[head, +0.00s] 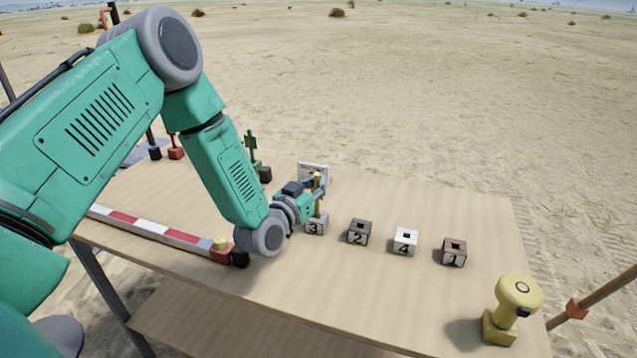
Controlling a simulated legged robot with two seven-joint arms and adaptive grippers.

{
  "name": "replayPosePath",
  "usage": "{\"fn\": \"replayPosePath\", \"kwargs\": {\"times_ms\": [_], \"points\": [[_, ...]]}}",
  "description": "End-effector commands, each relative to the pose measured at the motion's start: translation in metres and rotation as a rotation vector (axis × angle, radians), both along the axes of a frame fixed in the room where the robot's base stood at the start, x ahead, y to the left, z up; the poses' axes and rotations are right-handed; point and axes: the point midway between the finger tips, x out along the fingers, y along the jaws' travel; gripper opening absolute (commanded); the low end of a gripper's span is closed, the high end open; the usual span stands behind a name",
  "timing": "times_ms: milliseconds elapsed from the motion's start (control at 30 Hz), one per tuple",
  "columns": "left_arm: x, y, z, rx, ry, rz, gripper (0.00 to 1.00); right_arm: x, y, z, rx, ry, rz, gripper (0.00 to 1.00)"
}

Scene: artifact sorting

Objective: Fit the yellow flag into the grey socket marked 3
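The grey socket marked 3 (315,225) stands on the table, leftmost in a row of small numbered blocks. The yellow flag (318,206) is upright right above it, its lower end at the block's top. I cannot tell how deep the end sits in the hole. My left gripper (319,187) reaches in from the left and is shut on the yellow flag. Its fingers hide part of the flag. My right gripper is not in view.
Blocks 2 (358,233), 4 (405,241) and 1 (453,251) stand empty to the right. A white card (313,168) is behind the gripper. A red-and-white bar (160,231) lies left; a yellow knobbed object (517,296) stands front right. A green figure (251,145) stands back left.

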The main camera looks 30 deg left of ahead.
Motion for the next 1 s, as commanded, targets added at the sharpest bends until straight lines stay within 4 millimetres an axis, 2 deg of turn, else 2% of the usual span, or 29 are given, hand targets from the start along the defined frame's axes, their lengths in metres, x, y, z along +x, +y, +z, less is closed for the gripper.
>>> {"fn": "replayPosePath", "kwargs": {"times_ms": [200, 233, 300, 333, 600, 733, 867, 1000], "points": [[0.0, 0.0, -0.007, 0.0, 0.0, 0.0, 0.0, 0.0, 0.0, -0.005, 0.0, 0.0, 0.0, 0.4], [0.0, 0.0, -0.007, 0.0, 0.0, 0.0, 0.03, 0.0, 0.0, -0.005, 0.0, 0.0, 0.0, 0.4], [0.0, 0.0, -0.006, 0.0, 0.0, 0.0, 0.28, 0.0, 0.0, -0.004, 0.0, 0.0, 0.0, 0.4], [0.0, 0.0, -0.006, 0.0, 0.0, 0.0, 0.29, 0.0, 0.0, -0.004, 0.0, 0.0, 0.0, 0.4], [0.0, 0.0, -0.006, 0.0, 0.0, 0.0, 0.29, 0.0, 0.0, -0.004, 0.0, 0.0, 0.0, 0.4], [-0.007, 0.0, -0.006, 0.0, 0.003, 0.0, 0.29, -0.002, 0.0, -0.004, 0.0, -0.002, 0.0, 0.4], [-0.027, -0.001, -0.006, 0.0, 0.004, 0.0, 0.29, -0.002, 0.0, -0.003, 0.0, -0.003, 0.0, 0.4], [-0.058, -0.001, -0.007, -0.001, 0.006, 0.001, 0.29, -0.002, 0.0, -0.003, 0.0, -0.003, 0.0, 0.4]]}}
